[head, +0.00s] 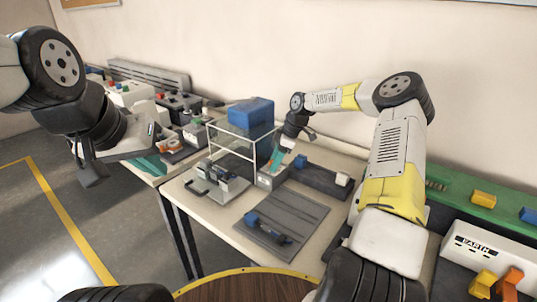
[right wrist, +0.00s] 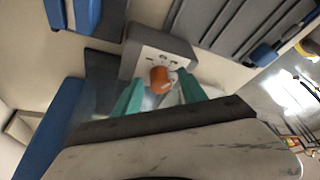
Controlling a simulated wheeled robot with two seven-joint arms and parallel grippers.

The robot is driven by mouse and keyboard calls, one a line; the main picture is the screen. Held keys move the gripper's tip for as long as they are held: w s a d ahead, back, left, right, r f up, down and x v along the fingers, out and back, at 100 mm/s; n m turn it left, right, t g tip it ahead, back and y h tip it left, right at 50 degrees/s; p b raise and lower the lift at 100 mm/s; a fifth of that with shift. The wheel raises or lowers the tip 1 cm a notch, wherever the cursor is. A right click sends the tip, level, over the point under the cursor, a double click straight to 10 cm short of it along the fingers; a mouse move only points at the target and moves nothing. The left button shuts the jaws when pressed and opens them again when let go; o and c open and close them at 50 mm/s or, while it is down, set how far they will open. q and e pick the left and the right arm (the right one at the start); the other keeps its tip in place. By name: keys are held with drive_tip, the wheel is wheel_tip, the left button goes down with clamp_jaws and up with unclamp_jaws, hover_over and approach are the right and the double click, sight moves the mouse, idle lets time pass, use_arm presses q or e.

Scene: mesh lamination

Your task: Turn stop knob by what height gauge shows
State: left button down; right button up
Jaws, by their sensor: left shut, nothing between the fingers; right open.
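An orange knob (right wrist: 160,79) sits on a grey block with a marked face (right wrist: 158,50) in the right wrist view. My right gripper (right wrist: 160,97) is open, its teal fingers reaching toward the knob, one on each side in the picture. I cannot tell whether they touch it. In the head view my right gripper (head: 275,160) is just above the grey block (head: 270,178), and the knob is hidden. My left gripper (head: 155,167) is shut and empty, off to the left. I cannot make out a height gauge reading in either view.
A wire-frame stand (head: 232,142) carries a blue box (head: 251,113) behind the block. A grey device with a handle (head: 218,182) and a ridged dark plate (head: 290,213) holding a blue-ended part are on the table (head: 190,205). Other equipment lines the wall.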

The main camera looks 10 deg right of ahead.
clamp_jaws()
drive_tip(key=shift+m, duration=0.3)
drive_tip(key=m+t, duration=0.1)
drive_tip(key=m, duration=0.3)
drive_tip(key=shift+s+a+r+t+h, duration=0.1)
drive_tip(key=shift+s+t+h, duration=0.05)
drive_tip(key=shift+t+h, duration=0.25)
drive_tip(key=shift+m+t+h, duration=0.3)
drive_tip(key=shift+m+t, duration=0.2)
drive_tip(key=shift+m, duration=1.1)
unclamp_jaws()
drive_tip(key=shift+s, duration=0.1)
